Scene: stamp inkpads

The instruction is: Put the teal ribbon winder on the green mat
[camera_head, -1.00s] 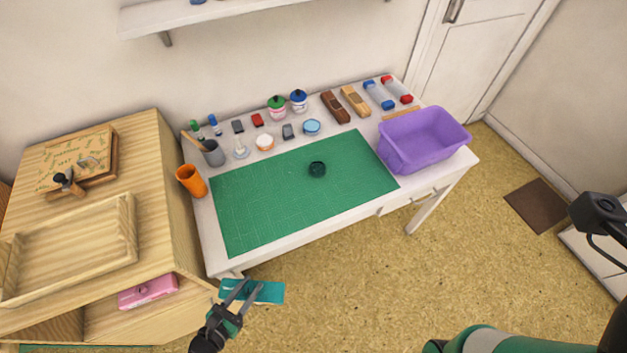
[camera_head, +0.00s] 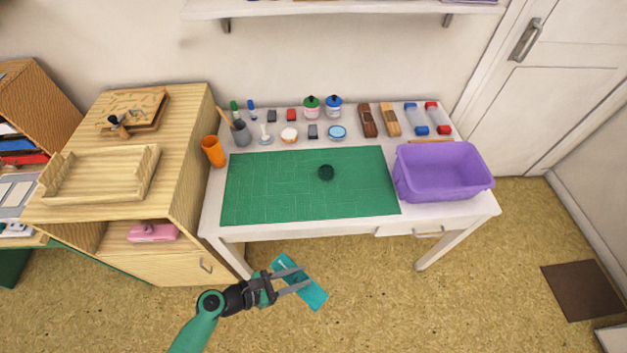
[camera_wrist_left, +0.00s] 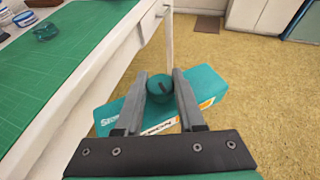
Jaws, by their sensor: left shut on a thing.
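The teal ribbon winder (camera_head: 314,296) is a flat teal block with a round knob on top. My left gripper (camera_head: 304,277) is shut on it and holds it in front of the white table, over the floor. In the left wrist view the fingers (camera_wrist_left: 160,85) close on the dark teal knob, and the winder's body (camera_wrist_left: 205,88) with pale lettering shows beneath. The green mat (camera_head: 270,190) lies on the table, beyond the gripper; its edge also shows in the left wrist view (camera_wrist_left: 75,65). My right gripper is not in view.
A small dark green round pot (camera_head: 326,173) stands on the mat. A purple bin (camera_head: 445,185) is at the table's right, an orange cup (camera_head: 213,151) at its left. Several small items line the back. A wooden cabinet (camera_head: 160,265) stands left. Most of the mat is bare.

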